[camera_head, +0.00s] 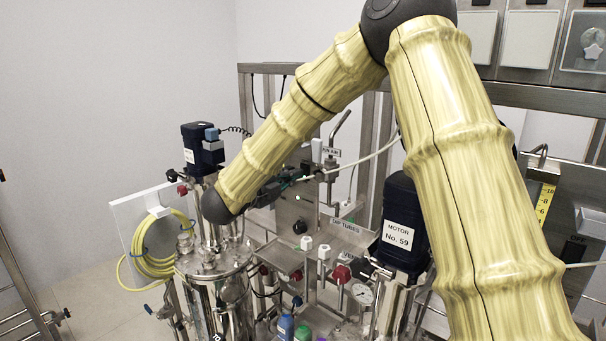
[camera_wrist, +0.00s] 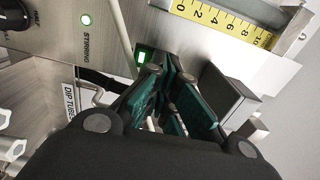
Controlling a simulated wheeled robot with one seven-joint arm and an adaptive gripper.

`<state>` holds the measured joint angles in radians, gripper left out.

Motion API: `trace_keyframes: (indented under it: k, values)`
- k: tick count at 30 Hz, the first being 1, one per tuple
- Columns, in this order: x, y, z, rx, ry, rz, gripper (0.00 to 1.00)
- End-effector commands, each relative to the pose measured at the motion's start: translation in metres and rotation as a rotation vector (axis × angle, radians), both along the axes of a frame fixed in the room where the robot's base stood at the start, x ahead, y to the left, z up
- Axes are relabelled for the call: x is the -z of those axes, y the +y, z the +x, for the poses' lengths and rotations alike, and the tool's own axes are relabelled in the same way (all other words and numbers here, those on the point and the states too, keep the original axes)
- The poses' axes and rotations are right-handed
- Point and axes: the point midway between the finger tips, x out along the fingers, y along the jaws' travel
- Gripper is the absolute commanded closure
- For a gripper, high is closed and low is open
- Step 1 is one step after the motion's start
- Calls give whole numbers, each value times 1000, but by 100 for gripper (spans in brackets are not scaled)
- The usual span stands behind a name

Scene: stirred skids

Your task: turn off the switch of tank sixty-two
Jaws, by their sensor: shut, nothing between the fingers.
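In the wrist view a small green-lit switch (camera_wrist: 144,57) sits on a steel panel, beside the word STIRRING. It glows green. My gripper (camera_wrist: 170,80) is shut and empty, its teal-padded fingers pointing at the panel. The fingertips are just beside and below the lit switch; I cannot tell whether they touch it. In the head view my gripper (camera_head: 296,180) is small and partly hidden against the steel panel (camera_head: 289,212) between the two tank stands. The left steel tank (camera_head: 222,290) has a label cut off by the frame. I cannot read the number sixty-two anywhere.
A round green lamp (camera_wrist: 86,19), a black knob (camera_wrist: 15,15) and a yellow ruler (camera_wrist: 225,22) are near the switch. A dark block (camera_wrist: 228,95) stands right of my fingers. A motor marked No. 59 (camera_head: 399,230) and a coiled yellow hose (camera_head: 152,245) flank the panel.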

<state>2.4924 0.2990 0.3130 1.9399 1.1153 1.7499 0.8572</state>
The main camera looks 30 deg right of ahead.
Motion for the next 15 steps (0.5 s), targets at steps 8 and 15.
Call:
trace_keyframes:
  k: [8,15]
  values:
    - [-1,-8,3,1,0,-1,100]
    - [-2,-15,5,0,0,0,100]
